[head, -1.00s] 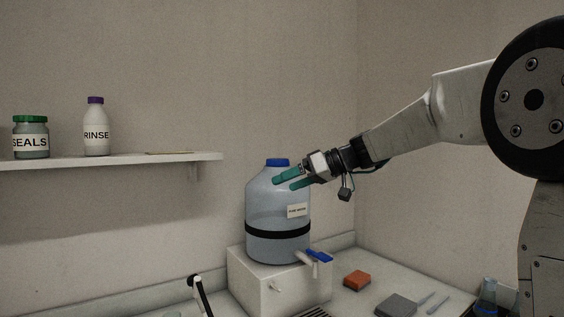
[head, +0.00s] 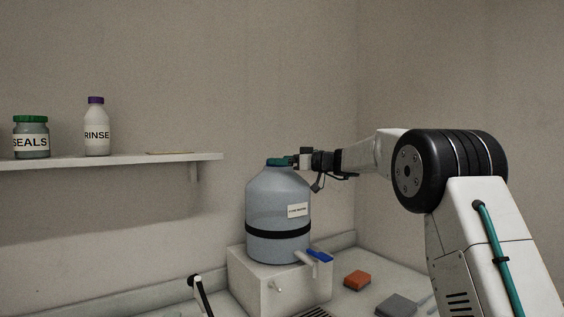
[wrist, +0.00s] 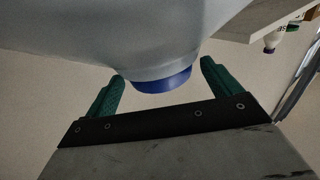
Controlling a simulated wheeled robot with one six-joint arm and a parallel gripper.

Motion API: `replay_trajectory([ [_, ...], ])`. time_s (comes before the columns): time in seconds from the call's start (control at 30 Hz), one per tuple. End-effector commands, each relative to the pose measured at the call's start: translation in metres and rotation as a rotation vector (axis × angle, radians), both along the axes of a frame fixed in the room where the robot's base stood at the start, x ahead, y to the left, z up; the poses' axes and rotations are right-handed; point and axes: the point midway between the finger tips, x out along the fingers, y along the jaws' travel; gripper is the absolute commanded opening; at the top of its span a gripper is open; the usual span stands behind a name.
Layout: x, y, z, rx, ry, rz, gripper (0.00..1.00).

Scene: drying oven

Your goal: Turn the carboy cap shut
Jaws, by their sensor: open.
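The carboy (head: 268,205) is a translucent blue-grey bottle with a black band and a white label, standing upright on a white block. Its blue cap shows in the wrist view (wrist: 163,81) between the two green fingers of my gripper (wrist: 160,82), with gaps on both sides. My gripper is open.
A white block (head: 275,287) carries the carboy, with a blue-handled tap (head: 319,256) at its right. An orange sponge (head: 357,280) and a grey block (head: 397,305) lie on the counter. A wall shelf (head: 110,161) at left holds a SEALS jar (head: 31,138) and a RINSE bottle (head: 96,128).

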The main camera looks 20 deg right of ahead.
Motion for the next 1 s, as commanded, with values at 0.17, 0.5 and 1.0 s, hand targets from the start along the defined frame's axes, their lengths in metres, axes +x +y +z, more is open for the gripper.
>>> replay_trajectory([
  [0.17, 0.0056, 0.0067, -0.0004, 0.0, 0.001, 0.0, 0.9],
  [0.5, 0.0055, 0.0066, -0.0002, 0.0, 0.001, 0.0, 0.54],
  [1.0, 0.01, 0.0039, 0.0005, 0.001, -0.003, 0.203, 0.46],
])
